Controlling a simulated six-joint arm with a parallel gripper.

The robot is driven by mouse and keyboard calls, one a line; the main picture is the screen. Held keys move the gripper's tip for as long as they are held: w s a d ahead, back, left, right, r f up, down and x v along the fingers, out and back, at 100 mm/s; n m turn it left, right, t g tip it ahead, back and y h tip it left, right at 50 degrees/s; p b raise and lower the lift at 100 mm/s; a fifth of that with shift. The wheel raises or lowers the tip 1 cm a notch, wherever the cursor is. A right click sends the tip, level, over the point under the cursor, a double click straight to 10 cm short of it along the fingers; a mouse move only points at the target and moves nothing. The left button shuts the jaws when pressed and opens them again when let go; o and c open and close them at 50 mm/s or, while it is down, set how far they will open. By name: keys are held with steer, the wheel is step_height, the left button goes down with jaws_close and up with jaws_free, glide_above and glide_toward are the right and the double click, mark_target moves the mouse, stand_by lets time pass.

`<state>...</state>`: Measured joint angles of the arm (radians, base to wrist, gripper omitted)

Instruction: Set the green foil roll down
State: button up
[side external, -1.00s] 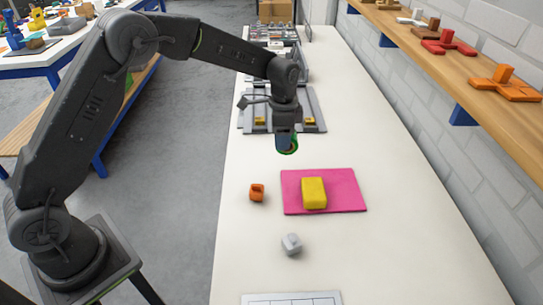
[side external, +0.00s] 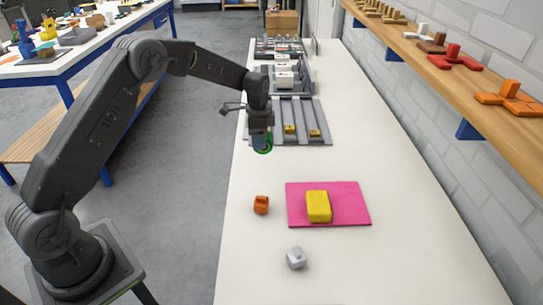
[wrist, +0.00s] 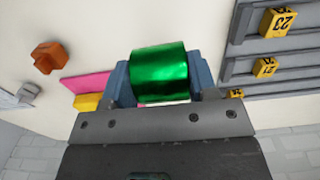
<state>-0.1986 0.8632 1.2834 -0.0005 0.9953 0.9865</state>
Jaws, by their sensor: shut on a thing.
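The green foil roll (wrist: 160,72) is shiny and lies across between the blue fingers of my gripper (wrist: 161,82) in the wrist view. My gripper is shut on it. In the side external view, my gripper (side external: 262,140) points down, and a green edge of the roll (side external: 263,150) shows at the fingertips. The roll is near the left edge of the white bench (side external: 400,220), in front of the grey slotted tray. Whether it touches the bench I cannot tell.
The grey slotted tray (side external: 301,118) holds yellow numbered blocks (wrist: 278,22). A pink mat (side external: 352,203) bears a yellow block (side external: 318,206). An orange piece (side external: 261,205) and a light grey piece (side external: 296,258) lie nearby. Bench between roll and mat is clear.

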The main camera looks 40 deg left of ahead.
mark_target(271, 139)
steer(key=w+d+f, duration=0.2)
steer(key=d, duration=0.1)
steer(key=shift+f, duration=2.1)
steer(key=shift+f, duration=0.15)
steer(key=o, duration=1)
steer(key=shift+c, duration=0.2)
